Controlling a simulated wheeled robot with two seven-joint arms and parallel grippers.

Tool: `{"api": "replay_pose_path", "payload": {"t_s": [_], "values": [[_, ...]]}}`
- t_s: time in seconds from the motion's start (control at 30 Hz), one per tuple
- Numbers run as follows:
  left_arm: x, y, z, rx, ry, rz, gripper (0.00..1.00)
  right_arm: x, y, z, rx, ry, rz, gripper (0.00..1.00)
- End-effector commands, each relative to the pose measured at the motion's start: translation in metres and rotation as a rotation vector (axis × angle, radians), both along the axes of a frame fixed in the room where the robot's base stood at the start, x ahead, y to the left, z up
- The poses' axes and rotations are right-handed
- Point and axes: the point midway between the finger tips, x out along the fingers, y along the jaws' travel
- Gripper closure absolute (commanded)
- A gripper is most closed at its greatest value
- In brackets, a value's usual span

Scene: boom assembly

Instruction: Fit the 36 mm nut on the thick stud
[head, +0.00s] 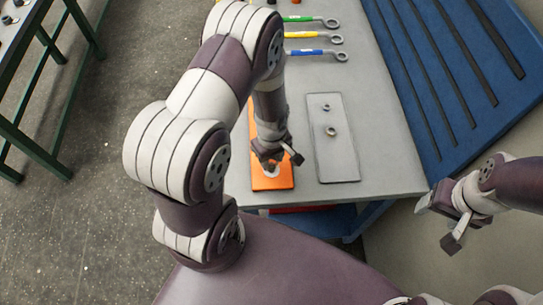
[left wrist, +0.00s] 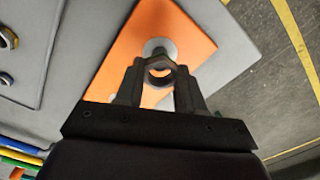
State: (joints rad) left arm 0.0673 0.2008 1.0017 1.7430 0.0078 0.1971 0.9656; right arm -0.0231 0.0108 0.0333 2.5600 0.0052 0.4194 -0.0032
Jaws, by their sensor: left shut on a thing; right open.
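My left gripper (head: 275,162) is over the near end of an orange plate (head: 262,184). In the left wrist view its two fingers (left wrist: 160,76) are shut on a dark hex nut (left wrist: 160,61), whose open hole shows. Just beyond the nut, a round grey piece (left wrist: 157,45), which looks like the stud or its washer, stands on the orange plate. The nut overlaps it in the picture; I cannot tell whether it is touching or around the stud. The stud's thread is not clear. My right gripper (head: 440,217) is open and empty, off the table's right side.
A grey tray (head: 336,165) right of the orange plate holds two more nuts, a small one (head: 325,107) and a larger one (head: 331,132). Wrenches with green, yellow and blue (head: 310,53) handles lie further back. A blue slotted rack (head: 450,75) stands along the right.

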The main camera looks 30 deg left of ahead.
Motion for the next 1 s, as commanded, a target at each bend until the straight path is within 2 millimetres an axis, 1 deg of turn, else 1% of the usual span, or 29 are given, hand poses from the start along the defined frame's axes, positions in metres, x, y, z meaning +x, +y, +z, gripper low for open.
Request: {"api": "replay_pose_path", "payload": {"t_s": [0.37, 1.0], "values": [[0.0003, 0.0001, -0.0080, -0.001, -0.001, 0.000, 0.92, 0.0001, 0.0000, -0.0056, 0.000, 0.000, 0.000, 0.37], [0.0001, 0.0000, -0.0091, 0.000, 0.000, 0.000, 0.92, 0.0000, 0.0000, -0.0062, 0.000, 0.000, 0.000, 0.37]]}}
